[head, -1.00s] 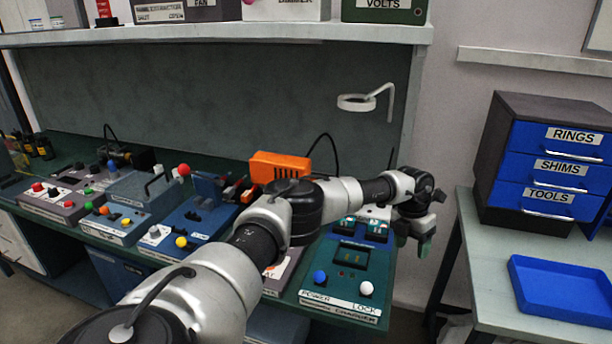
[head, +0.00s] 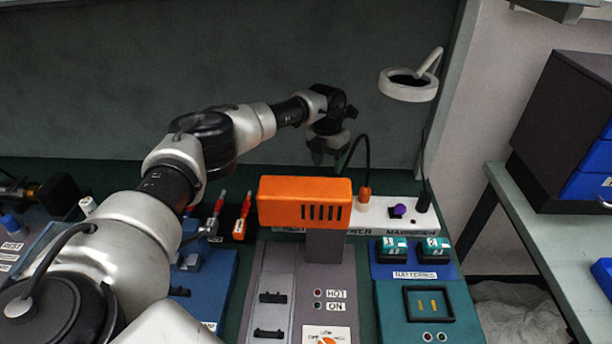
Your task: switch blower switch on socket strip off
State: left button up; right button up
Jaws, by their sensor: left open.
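The white socket strip (head: 376,217) lies at the back of the bench, partly hidden on its left by the orange blower (head: 305,203). An orange plug (head: 364,196) with a black cable and a black plug (head: 424,203) stand in it. A purple switch (head: 400,210) shows between the plugs. The label ending in "WER" is cut off by the blower, and "MAGNIFIER" is to its right. I cannot tell the switch's position; no other switch shows clearly. My left gripper (head: 328,154) is open and empty, pointing down above and behind the blower. My right gripper is not visible.
A ring magnifier (head: 408,85) hangs above the strip's right end. My left arm covers the left side.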

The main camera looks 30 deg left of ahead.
pick_arm(q)
jog(key=f, duration=0.2)
jog(key=d+f, duration=0.1)
jog(key=f, duration=0.1)
jog(key=shift+w+d+f+p, duration=0.1)
jog(key=shift+f+p, duration=0.15)
jog(key=shift+p, duration=0.15)
notch_tip(320, 180, down, 5)
jog(key=shift+f, duration=0.2)
jog(key=shift+d+f, duration=0.15)
jog(key=shift+f, duration=0.25)
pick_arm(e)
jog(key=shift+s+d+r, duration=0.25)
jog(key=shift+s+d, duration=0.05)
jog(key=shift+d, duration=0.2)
